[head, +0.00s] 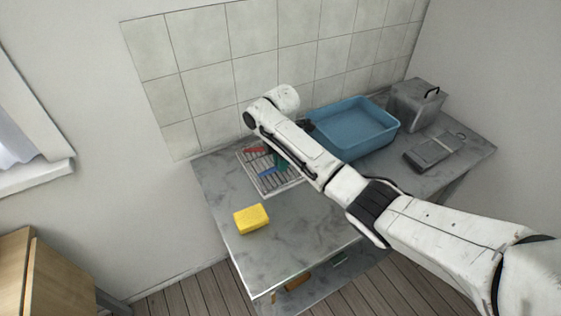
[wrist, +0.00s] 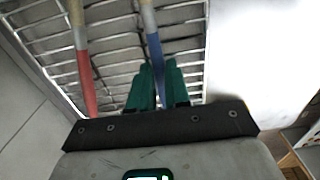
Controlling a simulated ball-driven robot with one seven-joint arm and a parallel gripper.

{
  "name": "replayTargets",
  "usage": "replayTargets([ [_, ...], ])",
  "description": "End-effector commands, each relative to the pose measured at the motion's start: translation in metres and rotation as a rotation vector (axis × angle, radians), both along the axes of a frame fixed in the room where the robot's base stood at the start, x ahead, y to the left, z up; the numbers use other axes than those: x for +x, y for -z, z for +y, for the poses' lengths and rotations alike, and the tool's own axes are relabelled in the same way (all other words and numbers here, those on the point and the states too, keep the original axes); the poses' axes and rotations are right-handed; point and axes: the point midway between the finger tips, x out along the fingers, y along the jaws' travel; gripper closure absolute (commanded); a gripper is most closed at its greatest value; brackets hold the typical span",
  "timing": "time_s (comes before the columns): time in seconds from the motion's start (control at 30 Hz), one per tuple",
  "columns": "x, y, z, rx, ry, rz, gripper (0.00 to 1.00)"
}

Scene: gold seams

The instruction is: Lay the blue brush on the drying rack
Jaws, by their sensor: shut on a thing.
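The drying rack (head: 254,181) is a wire grid at the back left of the grey worktop; its bars also fill the top of the wrist view (wrist: 120,52). My gripper (wrist: 157,88) has green fingers and is shut on the blue brush (wrist: 154,48), which also shows in the head view (head: 267,171). The brush appears low over or touching the rack; I cannot tell which. Its pale upper part runs out of the wrist view at the top. In the head view my arm hides part of the rack and most of my gripper.
A red brush (wrist: 86,82) lies on the rack, left of the blue one. A yellow block (head: 251,219) stands in front of the rack. A blue basin (head: 375,143), a grey box (head: 412,106) and a flat grey object (head: 432,152) are to the right. The front worktop is mostly clear.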

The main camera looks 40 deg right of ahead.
Motion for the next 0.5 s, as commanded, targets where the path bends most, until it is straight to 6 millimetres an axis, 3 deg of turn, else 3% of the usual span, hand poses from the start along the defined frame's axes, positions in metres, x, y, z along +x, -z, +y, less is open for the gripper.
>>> replayTargets([
  [0.37, -0.0003, 0.0048, 0.0002, 0.0, 0.0, 0.001, 1.0],
  [0.4, -0.0002, 0.004, 0.0, 0.0, 0.0, 0.0, 0.8],
  [0.5, -0.0002, 0.0038, 0.0, 0.0, 0.0, 0.0, 0.71],
])
